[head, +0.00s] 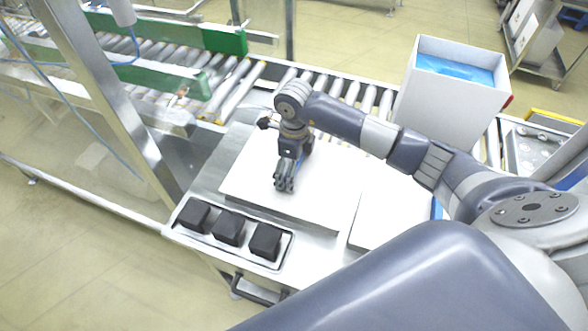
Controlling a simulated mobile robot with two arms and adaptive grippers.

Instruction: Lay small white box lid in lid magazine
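My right gripper (284,186) points down over a large flat white panel (325,205) on the metal worktable. Its fingers look close together, but their gap and any contact with the panel are hard to make out. A second flat white piece (385,218) lies to the right, partly hidden by my arm. I cannot tell which of these white pieces is the small box lid or which part is the lid magazine. My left gripper is not in view.
A tall white box (447,105) with a blue liner (455,70) inside stands on the roller conveyor (362,96) at the back right. Three black blocks (229,228) sit in a tray at the table's front left edge. A metal post (108,90) rises at the left.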

